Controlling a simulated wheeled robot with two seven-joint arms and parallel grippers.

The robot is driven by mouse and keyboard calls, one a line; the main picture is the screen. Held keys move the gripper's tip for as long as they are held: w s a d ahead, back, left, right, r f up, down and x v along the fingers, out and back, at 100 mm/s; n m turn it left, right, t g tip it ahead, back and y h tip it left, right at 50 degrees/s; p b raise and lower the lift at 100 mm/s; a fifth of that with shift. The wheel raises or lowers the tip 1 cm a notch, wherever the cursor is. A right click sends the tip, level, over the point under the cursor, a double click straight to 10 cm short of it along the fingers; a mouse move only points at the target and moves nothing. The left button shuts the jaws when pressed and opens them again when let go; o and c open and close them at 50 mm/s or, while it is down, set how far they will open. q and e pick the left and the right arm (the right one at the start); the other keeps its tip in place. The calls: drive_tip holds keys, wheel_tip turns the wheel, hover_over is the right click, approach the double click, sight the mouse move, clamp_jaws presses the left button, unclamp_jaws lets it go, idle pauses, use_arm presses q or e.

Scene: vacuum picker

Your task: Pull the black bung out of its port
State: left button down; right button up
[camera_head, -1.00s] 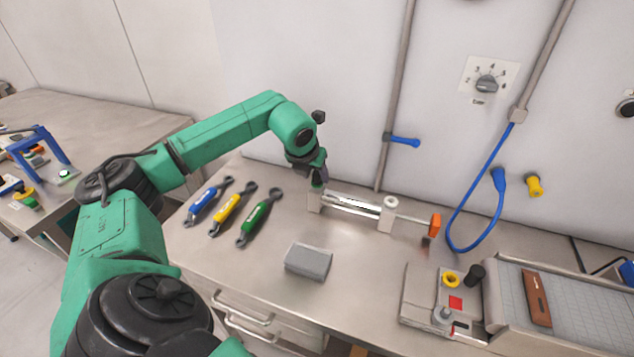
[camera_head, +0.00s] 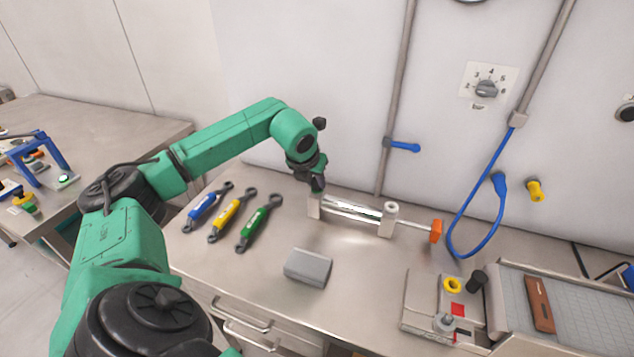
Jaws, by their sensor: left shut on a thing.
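My right gripper is not in view.
Blue (camera_head: 209,207), yellow (camera_head: 232,215) and green (camera_head: 259,223) wrenches lie left of the cylinder. A grey block (camera_head: 307,268) lies in front. A plate with a yellow ring (camera_head: 452,285) and a black cylinder (camera_head: 477,281) stands right. A blue hose (camera_head: 452,225) hangs behind.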

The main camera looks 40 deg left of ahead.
use_arm(q)
drive_tip(key=shift+r, duration=0.1)
drive_tip(key=shift+r+p, duration=1.75)
drive_tip(key=shift+r, duration=0.65)
